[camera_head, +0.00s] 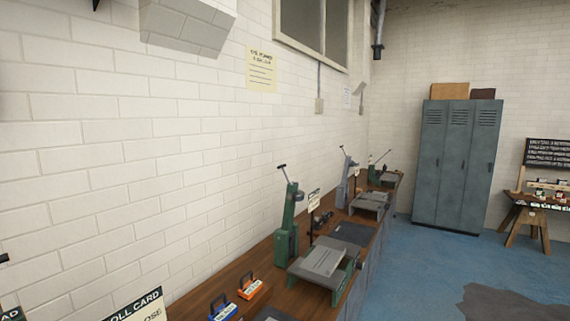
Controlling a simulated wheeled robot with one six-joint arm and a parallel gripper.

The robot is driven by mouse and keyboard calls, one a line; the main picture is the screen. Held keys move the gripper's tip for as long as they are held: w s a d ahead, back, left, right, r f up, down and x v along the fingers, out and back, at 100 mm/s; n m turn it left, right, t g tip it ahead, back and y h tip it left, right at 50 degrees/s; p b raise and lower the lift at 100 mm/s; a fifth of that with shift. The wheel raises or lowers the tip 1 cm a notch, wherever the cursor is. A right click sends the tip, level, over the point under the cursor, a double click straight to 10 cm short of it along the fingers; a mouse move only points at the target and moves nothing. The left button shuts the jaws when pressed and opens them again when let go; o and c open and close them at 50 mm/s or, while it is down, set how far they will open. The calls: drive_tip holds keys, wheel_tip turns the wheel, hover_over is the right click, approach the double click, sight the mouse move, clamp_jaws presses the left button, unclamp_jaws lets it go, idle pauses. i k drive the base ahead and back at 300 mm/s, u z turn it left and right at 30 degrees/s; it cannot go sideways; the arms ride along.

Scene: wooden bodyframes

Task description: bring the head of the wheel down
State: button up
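A green upright machine (288,222) with a lever on top stands on the wooden bench (240,271) along the left wall. A grey flat table (322,262) on a green base stands beside it. A grey upright machine (343,182) with a similar lever stands farther along the bench. Another small green machine (376,172) is at the far end. I cannot tell which of these is the wheel or how high its head sits. My gripper is not in view.
A blue-handled block (222,309) and an orange-handled block (250,286) are at the near end of the bench. A sign (139,306) partly shows at the bottom left. Grey lockers (455,165) stand at the back. The blue floor (425,270) is open on the right.

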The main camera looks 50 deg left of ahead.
sight(293, 195)
drive_tip(key=u, duration=0.2)
drive_tip(key=i, duration=1.95)
drive_tip(key=u, duration=0.85)
drive_tip(key=i, duration=1.3)
drive_tip(key=u, duration=0.85)
